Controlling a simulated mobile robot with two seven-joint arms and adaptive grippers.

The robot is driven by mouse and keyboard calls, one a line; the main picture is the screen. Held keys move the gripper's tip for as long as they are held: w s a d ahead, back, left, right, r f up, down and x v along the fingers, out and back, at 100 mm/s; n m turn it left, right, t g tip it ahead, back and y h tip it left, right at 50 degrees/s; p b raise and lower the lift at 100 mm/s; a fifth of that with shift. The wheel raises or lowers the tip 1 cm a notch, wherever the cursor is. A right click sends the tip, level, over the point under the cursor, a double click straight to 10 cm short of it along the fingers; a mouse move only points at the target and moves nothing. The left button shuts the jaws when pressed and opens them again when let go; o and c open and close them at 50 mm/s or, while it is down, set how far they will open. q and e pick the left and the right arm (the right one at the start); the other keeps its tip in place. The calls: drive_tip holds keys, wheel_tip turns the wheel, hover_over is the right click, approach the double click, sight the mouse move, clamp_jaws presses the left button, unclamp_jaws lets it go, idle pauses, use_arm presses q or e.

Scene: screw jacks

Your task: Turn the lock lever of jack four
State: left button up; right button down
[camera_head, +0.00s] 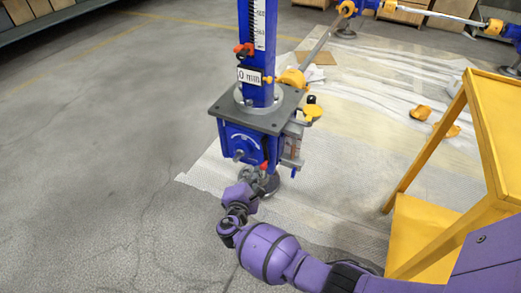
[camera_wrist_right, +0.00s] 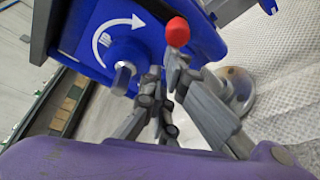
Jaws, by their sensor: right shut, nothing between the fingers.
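A screw jack (camera_head: 240,142) with a blue housing, a grey top plate and a tall blue scaled column stands in the head view. I cannot read a jack number on it. A small lever with a red tip (camera_head: 264,167) is at the housing's lower front; the red tip (camera_wrist_right: 178,32) shows large in the right wrist view. A metal stub (camera_wrist_right: 122,78) sticks out below a white curved arrow. My right gripper (camera_head: 258,176) is at the lever from below. Its fingertips (camera_wrist_right: 164,77) are shut and empty, just under the red tip; whether they touch it is unclear.
A yellow frame stand (camera_head: 478,130) is at the right. Another red handle (camera_head: 244,50) sits on the column beside the scale plate. A whitish mat (camera_head: 350,140) and yellow parts (camera_head: 421,112) lie on the floor behind. The floor at the left is clear.

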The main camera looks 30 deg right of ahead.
use_arm(q)
wheel_tip(320, 180, up, 14)
drive_tip(key=p, duration=1.3)
drive_tip(key=shift+d+n+t, duration=0.2)
drive_tip(key=shift+n+t, duration=0.2)
use_arm(e)
drive_tip(key=s+d+r+n+g+h, duration=0.2)
drive_tip(key=s+d+r+n+g, duration=0.3)
drive_tip(key=s+n, duration=0.4)
drive_tip(key=shift+d+r+n+h, duration=0.3)
drive_tip(key=shift+d+r+n, duration=0.3)
drive_tip(key=shift+d, duration=0.5)
use_arm(q)
drive_tip(key=shift+w, duration=0.35)
use_arm(e)
drive_tip(key=shift+f, duration=0.1)
use_arm(q)
drive_tip(key=shift+w+r, duration=0.2)
drive_tip(key=shift+w, duration=0.05)
drive_tip(key=shift+r, duration=0.1)
